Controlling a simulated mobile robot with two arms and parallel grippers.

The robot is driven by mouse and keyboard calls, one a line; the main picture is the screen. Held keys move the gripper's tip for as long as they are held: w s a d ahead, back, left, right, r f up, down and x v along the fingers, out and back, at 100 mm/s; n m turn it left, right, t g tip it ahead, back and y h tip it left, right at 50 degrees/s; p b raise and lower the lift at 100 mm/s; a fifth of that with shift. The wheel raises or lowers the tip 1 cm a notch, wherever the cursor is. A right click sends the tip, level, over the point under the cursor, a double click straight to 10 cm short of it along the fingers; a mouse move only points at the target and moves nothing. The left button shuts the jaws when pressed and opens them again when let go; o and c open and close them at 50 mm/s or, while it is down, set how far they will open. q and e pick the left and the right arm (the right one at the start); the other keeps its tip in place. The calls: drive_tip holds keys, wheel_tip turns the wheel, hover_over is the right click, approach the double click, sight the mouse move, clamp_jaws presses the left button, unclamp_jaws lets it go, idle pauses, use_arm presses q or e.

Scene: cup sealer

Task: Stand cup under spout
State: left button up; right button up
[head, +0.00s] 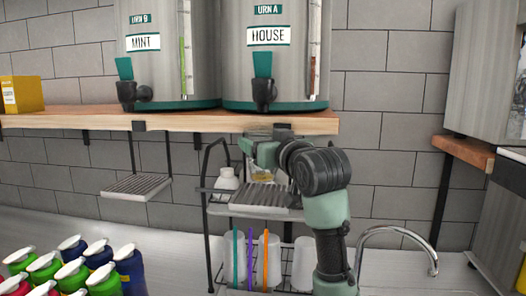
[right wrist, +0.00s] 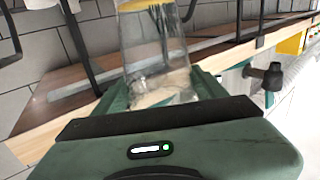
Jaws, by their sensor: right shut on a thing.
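My right gripper (head: 258,150) is shut on a clear cup (right wrist: 155,55), whose walls show between the green fingers in the right wrist view. In the head view the cup (head: 262,172) is partly hidden by the gripper. It is below the wooden shelf, over the grey slatted drip tray (head: 262,197); I cannot tell whether it touches the tray. The black spout (head: 264,94) of the HOUSE urn (head: 285,60) is above it. The MINT urn (head: 150,60) has its own spout (head: 127,92) at the left. My left gripper is not in view.
The wooden shelf (head: 60,122) bears the urns and a yellow box (head: 21,94). A second drip tray (head: 136,188) hangs at the left. A rack (head: 209,250) with white cups stands below my gripper. Colourful bottles (head: 75,270) fill the lower left; a tap (head: 410,236) curves at the right.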

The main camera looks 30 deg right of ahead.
wheel_tip(320, 180, down, 3)
drive_tip(key=shift+f+p, duration=0.1)
drive_tip(key=shift+p, duration=0.45)
drive_tip(key=shift+s+f, duration=0.1)
drive_tip(key=shift+f, duration=0.2)
drive_tip(key=o, duration=1.3)
drive_tip(key=shift+r, duration=0.2)
